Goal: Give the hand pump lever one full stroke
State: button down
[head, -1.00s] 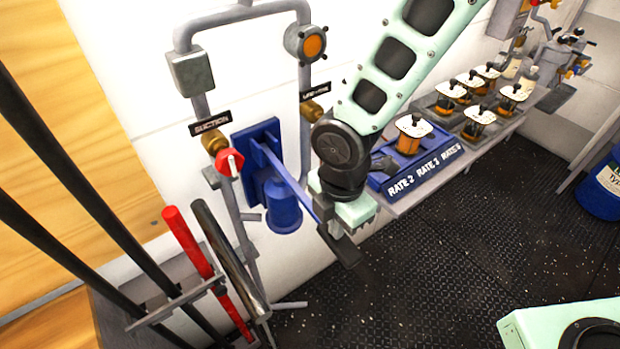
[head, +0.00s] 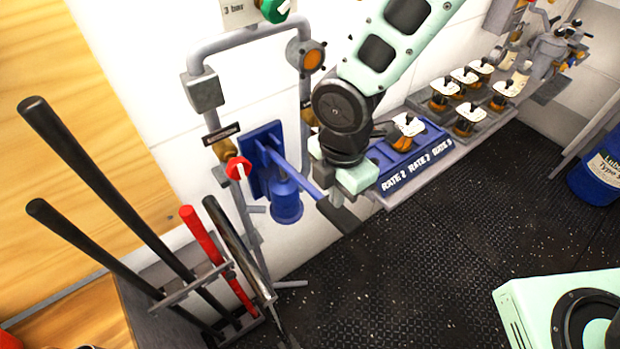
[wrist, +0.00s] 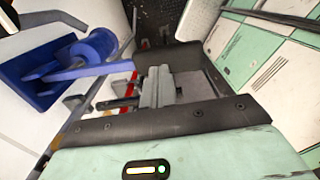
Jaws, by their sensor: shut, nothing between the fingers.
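The blue hand pump (head: 287,204) is fixed to the white wall at centre left in the head view. It also shows at the left of the wrist view (wrist: 92,47). Its blue lever (head: 300,182) slopes out and down to a dark grip (head: 338,216). In the wrist view the lever (wrist: 95,70) runs across to the dark grip (wrist: 153,57). My gripper (head: 322,182) is at the lever's outer end, just above the grip. In the wrist view its fingers (wrist: 157,92) are shut and empty, right by the grip. Whether they touch it I cannot tell.
A blue rate panel (head: 408,160) on a shelf stands close right of my gripper. A rack (head: 190,285) with black, red and grey bars stands at lower left. Grey pipework (head: 195,62) frames the pump.

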dwell(0.3)
notch_tip(320, 180, up, 5)
jog(key=p, duration=0.4)
jog(key=shift+p, duration=0.3)
jog(key=shift+s+d+f+m+b, duration=0.15)
jog(key=shift+m+b, duration=0.15)
jog(key=shift+b, duration=0.25)
jog(key=s+d+m+b, duration=0.1)
jog(key=m+b, duration=0.1)
jog(key=s+d+m+b, duration=0.1)
jog(key=m+b, duration=0.1)
jog(key=s+d+m+b, duration=0.1)
jog(key=m+b, duration=0.1)
jog(key=shift+s+f+m+b, duration=0.2)
jog(key=shift+s+m+b, duration=0.1)
jog(key=shift+s+b, duration=0.1)
jog(key=s+d+f+m+b, duration=0.1)
jog(key=s+d+m+b, duration=0.3)
jog(key=m, duration=0.6)
jog(key=s+b, duration=0.2)
jog(key=s, duration=0.1)
jog(key=shift+d+y, duration=0.3)
jog(key=shift+d, duration=0.1)
